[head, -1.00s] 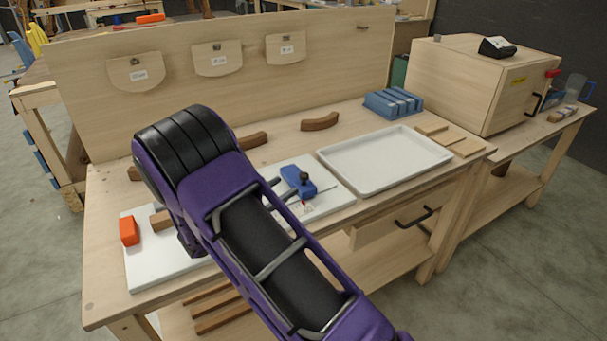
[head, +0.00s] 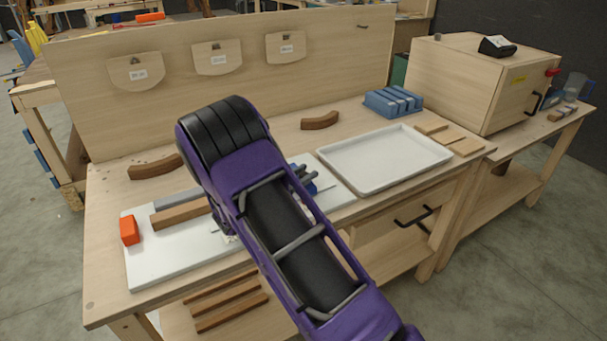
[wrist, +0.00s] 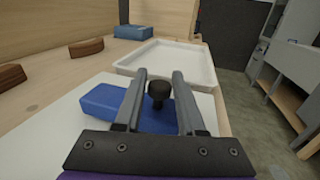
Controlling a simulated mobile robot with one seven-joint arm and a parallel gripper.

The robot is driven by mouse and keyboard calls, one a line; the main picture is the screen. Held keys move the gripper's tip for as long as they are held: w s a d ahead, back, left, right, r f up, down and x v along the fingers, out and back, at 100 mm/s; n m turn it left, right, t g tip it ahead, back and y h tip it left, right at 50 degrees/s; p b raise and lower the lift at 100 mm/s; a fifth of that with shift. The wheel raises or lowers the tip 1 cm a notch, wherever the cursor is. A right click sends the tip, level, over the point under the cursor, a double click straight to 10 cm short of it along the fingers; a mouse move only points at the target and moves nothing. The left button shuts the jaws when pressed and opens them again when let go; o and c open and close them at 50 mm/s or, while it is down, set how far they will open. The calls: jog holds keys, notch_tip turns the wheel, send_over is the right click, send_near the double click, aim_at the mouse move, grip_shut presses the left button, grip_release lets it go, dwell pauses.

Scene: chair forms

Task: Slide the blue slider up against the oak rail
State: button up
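The blue slider (wrist: 103,104) with its black knob (wrist: 158,92) lies on the white board (wrist: 50,135). In the head view my arm hides most of it, leaving a bit of blue (head: 311,188). My gripper (wrist: 158,73) is open, its two grey fingers on either side of the knob, with narrow gaps visible. The fingers also show small beside the arm in the head view (head: 303,173). A brown wooden bar, apparently the oak rail (head: 180,214), lies at the board's left part; its right end is hidden by my arm. The rail is not in the wrist view.
An orange block (head: 129,230) sits left of the rail, and a grey bar (head: 176,199) lies behind it. A white tray (head: 385,158) stands right of the board. Brown curved pieces (head: 155,167) and a blue rack (head: 392,103) are at the back.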

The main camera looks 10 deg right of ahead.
grip_shut()
jog(key=shift+a, duration=0.1)
dwell(1.0)
